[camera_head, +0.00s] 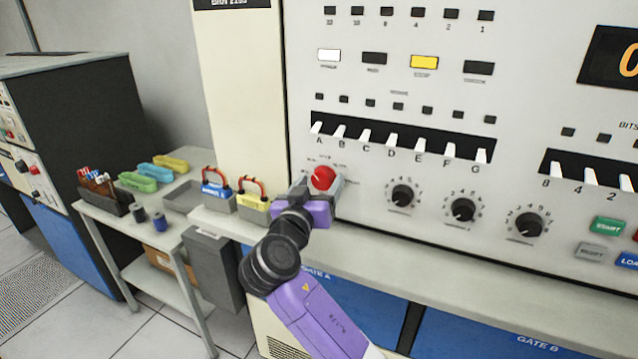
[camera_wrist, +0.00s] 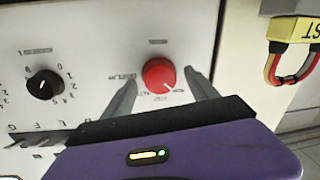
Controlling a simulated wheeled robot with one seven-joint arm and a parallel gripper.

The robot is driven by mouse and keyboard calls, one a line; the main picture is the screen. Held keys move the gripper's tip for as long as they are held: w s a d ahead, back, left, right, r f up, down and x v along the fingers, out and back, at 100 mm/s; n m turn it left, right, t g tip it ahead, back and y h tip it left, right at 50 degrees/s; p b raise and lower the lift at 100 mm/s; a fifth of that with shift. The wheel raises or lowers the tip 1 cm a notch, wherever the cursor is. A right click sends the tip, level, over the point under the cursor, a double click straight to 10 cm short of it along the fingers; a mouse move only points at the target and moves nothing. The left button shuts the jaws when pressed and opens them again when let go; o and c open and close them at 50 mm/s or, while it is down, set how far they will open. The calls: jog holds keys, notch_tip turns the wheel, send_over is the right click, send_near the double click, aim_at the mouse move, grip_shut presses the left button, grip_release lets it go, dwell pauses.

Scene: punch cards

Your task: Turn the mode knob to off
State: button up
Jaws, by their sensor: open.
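The mode knob is a round red knob (camera_head: 323,177) on the pale front panel, left of the row of black knobs. It also shows in the wrist view (camera_wrist: 159,75), where a pale pointer mark sits at its lower right and small labels around it are too blurred to read surely. My gripper (camera_wrist: 162,88) is open, with one finger on each side of the red knob. Gaps show between the fingers and the knob in the wrist view. In the head view my gripper (camera_head: 318,188) is right at the knob and hides its lower surroundings.
Black numbered knobs (camera_head: 402,196) stand right of the red knob, and a row of white lettered switches (camera_head: 392,139) is above. A ledge (camera_head: 450,250) runs below the panel. Plug boxes with red cables (camera_head: 253,200) stand close on the left.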

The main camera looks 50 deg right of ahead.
jog(key=c, duration=1.4)
jog(key=shift+o, duration=0.2)
jog(key=shift+n, duration=0.3)
jog(key=n+p, duration=0.3)
jog(key=n, duration=0.1)
jog(key=shift+r+g, duration=0.25)
jog(key=shift+g, duration=0.05)
jog(key=shift+w+a+f+n+y+p, duration=0.1)
jog(key=shift+n+y+p, duration=0.05)
jog(key=shift+n+p, duration=0.75)
jog(key=shift+f+n+y+p, duration=0.15)
jog(key=shift+n+p, duration=0.55)
jog(key=shift+n, duration=0.4)
jog(key=shift+r, duration=0.1)
jog(key=o, duration=1.4)
jog(key=shift+c, duration=0.2)
